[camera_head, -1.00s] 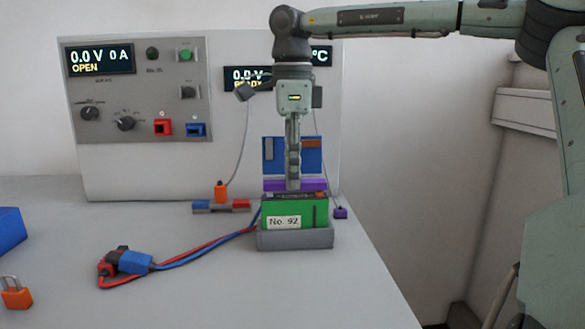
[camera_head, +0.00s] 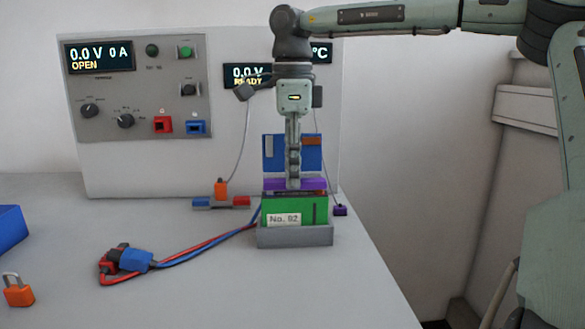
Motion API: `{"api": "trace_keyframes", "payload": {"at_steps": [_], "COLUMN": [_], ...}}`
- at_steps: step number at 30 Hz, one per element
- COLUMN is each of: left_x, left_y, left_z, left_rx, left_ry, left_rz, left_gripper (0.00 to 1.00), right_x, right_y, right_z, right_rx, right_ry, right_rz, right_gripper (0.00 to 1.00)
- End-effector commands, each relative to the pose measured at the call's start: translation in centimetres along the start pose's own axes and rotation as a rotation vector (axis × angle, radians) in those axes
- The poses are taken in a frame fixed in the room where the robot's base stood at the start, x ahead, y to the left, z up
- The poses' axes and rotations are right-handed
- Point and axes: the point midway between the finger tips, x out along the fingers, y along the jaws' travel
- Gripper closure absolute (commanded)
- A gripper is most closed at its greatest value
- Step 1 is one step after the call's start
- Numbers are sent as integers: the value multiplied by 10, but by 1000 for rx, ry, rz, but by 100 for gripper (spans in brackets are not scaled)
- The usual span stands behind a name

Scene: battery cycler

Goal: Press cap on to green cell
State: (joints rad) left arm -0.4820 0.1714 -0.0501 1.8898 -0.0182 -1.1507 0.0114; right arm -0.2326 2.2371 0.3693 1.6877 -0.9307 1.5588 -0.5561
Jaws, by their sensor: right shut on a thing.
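The green cell (camera_head: 300,211), labelled "No. 92", sits upright in a grey holder (camera_head: 296,237) near the table's right side. A purple cap (camera_head: 312,184) lies level at the top of the cell. A thin dark strip shows between cap and green body, so I cannot tell whether the cap is fully seated. My right gripper (camera_head: 293,181) points straight down from above and is shut on the purple cap. My left gripper is not in view.
Red and blue leads run from the cell to a connector (camera_head: 135,260) on the table. The cycler panel (camera_head: 138,95) stands behind. An orange padlock (camera_head: 18,292) and a blue bin (camera_head: 10,229) are at left. A blue board (camera_head: 275,150) stands behind the cell.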

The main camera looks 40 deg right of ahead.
Motion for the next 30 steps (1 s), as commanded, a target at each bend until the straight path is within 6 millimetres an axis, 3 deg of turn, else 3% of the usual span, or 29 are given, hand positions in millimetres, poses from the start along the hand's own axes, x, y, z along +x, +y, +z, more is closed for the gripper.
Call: {"api": "trace_keyframes", "payload": {"at_steps": [30], "left_x": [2], "left_y": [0], "left_z": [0], "left_rx": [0], "left_ry": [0], "left_rz": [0], "left_gripper": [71], "right_x": [8], "right_y": [0], "right_z": [0], "right_rx": [0], "right_ry": [0], "right_rz": [0], "right_gripper": [97]}}
